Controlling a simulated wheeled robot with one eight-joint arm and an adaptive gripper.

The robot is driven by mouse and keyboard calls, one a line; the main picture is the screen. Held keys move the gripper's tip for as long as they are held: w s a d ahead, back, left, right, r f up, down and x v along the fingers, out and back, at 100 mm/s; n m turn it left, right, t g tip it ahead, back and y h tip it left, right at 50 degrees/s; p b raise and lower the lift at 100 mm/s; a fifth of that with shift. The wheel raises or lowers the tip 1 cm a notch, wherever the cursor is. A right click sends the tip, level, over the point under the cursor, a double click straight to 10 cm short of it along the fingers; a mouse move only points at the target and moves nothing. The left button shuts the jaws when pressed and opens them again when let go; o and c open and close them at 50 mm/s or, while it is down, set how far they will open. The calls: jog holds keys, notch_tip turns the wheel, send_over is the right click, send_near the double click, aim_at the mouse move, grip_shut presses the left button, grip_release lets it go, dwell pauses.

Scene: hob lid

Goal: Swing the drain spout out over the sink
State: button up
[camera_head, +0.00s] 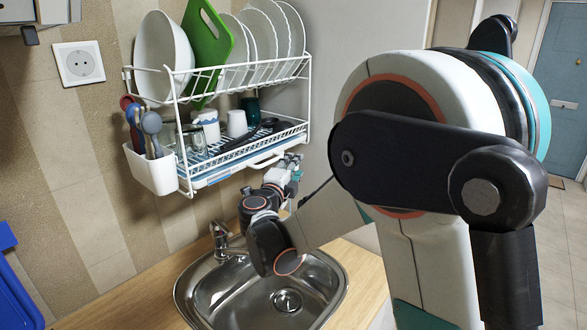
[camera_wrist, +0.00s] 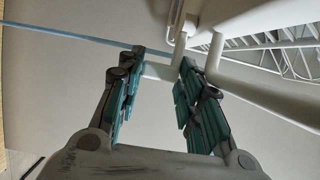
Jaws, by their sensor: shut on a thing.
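The wall-mounted white dish rack (camera_head: 188,180) has a drip tray (camera_head: 225,172) under its lower shelf. My gripper (camera_head: 292,160) is at the rack's lower right end, above and behind the sink (camera_head: 341,283). In the wrist view my gripper (camera_wrist: 163,60) has its two green-padded fingers on either side of a short pale piece, which looks like the drain spout (camera_wrist: 158,71). It is shut on this piece near the fingertips. The spout's joint with the tray is not clear, and in the head view I cannot make out the spout apart from my gripper.
The sink has a tap (camera_head: 220,240) at its back left and is set in a wooden counter (camera_head: 120,295). The rack holds plates, a bowl (camera_head: 163,58), a green board (camera_head: 208,45) and cups. A cutlery holder (camera_head: 152,172) hangs at its left.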

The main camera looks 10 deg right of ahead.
jog(key=shift+a, duration=0.1)
jog(key=o, duration=1.1)
jog(key=shift+w, duration=0.1)
jog(key=shift+c, duration=0.2)
jog(key=shift+a, duration=0.15)
